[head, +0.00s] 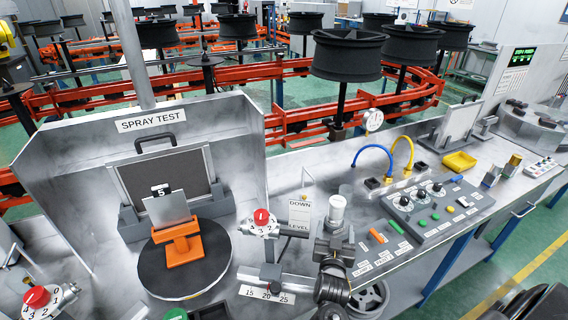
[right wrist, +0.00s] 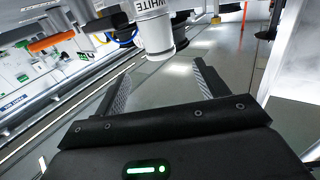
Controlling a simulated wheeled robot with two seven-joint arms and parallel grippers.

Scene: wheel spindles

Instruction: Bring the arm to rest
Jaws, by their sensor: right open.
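My right gripper (head: 335,238) is at the lower middle of the head view, over the front of the grey bench. In the right wrist view its two fingers (right wrist: 163,88) are spread apart with nothing between them. A white cup-like container (head: 337,207) stands just beyond the gripper in the head view. A white container marked WHITE (right wrist: 154,32) shows beyond the fingertips in the wrist view, apart from them as far as I can tell. My left gripper does not show.
A spray booth (head: 200,105) with an orange stand (head: 178,248) on a round turntable is at left. Wheels on spindles (head: 347,55) run along red rails behind.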

